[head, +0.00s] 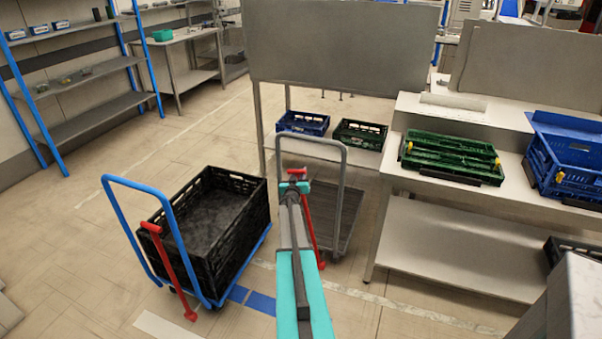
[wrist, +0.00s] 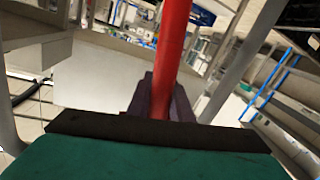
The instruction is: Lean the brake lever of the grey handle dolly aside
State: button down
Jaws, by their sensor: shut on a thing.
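The grey handle dolly (head: 346,226) stands in the middle of the head view, its grey hoop handle upright at the near end. Its red brake lever (head: 309,228) rises from the base near the handle and looks close to upright. My gripper (head: 295,188) is at the lever's top, just under the red cross grip. In the wrist view the red lever (wrist: 172,60) runs between the dark fingers of my gripper (wrist: 163,100), which are shut on it. My arm hides part of the dolly's near side.
A blue handle dolly (head: 176,240) with a black crate (head: 235,185) and its own red lever stands close on the left. A steel table (head: 455,200) with green crates (head: 450,157) and a blue crate (head: 570,160) stands on the right. Open floor lies at the left.

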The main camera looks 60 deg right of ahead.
jog(key=shift+w+a+r, duration=0.15)
jog(key=shift+w+a, duration=0.05)
jog(key=shift+w, duration=0.4)
jog(key=c, duration=1.6)
grip_release()
jog(key=shift+w, duration=0.1)
jog(key=shift+s+f, duration=0.25)
jog(key=shift+s, duration=0.05)
jog(key=shift+b+v, duration=1.1)
jog(key=shift+v, duration=5.75)
jog(key=shift+w+r, duration=0.1)
